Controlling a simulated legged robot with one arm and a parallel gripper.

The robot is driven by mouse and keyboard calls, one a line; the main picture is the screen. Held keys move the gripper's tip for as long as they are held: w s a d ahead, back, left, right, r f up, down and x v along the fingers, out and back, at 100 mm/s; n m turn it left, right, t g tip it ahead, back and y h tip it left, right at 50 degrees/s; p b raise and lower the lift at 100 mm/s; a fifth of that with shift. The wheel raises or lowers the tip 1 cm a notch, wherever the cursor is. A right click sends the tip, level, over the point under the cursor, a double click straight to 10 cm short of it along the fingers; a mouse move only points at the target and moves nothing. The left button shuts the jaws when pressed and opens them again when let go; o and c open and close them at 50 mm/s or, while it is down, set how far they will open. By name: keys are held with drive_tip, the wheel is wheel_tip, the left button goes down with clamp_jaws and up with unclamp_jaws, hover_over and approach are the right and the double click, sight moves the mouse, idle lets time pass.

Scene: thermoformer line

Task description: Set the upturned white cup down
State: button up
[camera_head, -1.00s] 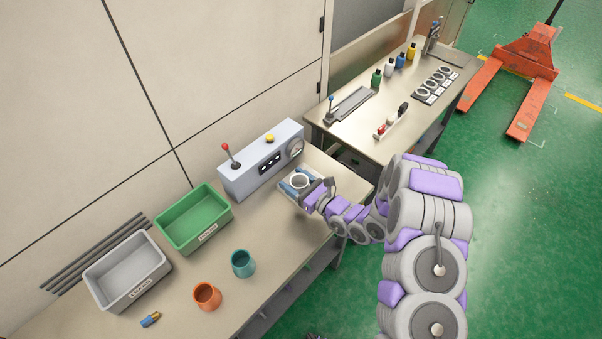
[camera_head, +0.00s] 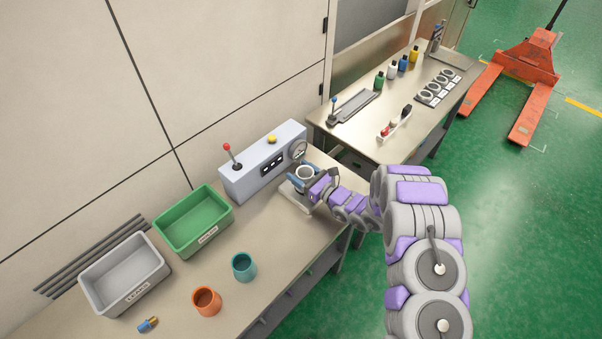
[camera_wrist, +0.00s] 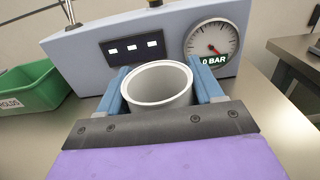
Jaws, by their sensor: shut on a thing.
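My gripper (camera_head: 304,178) is shut on a white cup (camera_head: 305,171) near the far right end of the near bench, in front of the grey control box. In the wrist view, the cup (camera_wrist: 157,84) stands between the two blue fingers, with its round open mouth facing up and its inside showing empty. Its lower part is hidden by the gripper body. In the head view, the cup appears just above a pale square plate (camera_head: 297,204) on the bench. I cannot tell whether its base touches anything.
The control box (camera_head: 262,161), with a red-knobbed lever and gauge, stands close behind. The green bin (camera_head: 194,222), grey bin (camera_head: 124,274), teal cup (camera_head: 243,267), orange cup (camera_head: 206,301) and a small blue-yellow item (camera_head: 148,324) lie left.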

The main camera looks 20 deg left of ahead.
drive_tip(key=shift+d, duration=0.4)
drive_tip(key=o, duration=0.7)
drive_tip(key=shift+d, duration=0.2)
drive_tip(key=o, duration=0.3)
drive_tip(key=shift+a, duration=0.15)
drive_tip(key=shift+a+f, duration=0.1)
drive_tip(key=shift+a, duration=0.2)
drive_tip(key=shift+d, duration=0.1)
drive_tip(key=p+v, duration=0.1)
drive_tip(key=v, duration=0.5)
drive_tip(key=p+v, duration=0.1)
drive_tip(key=v, duration=0.5)
drive_tip(key=shift+d+r, duration=0.1)
drive_tip(key=shift+r, duration=0.1)
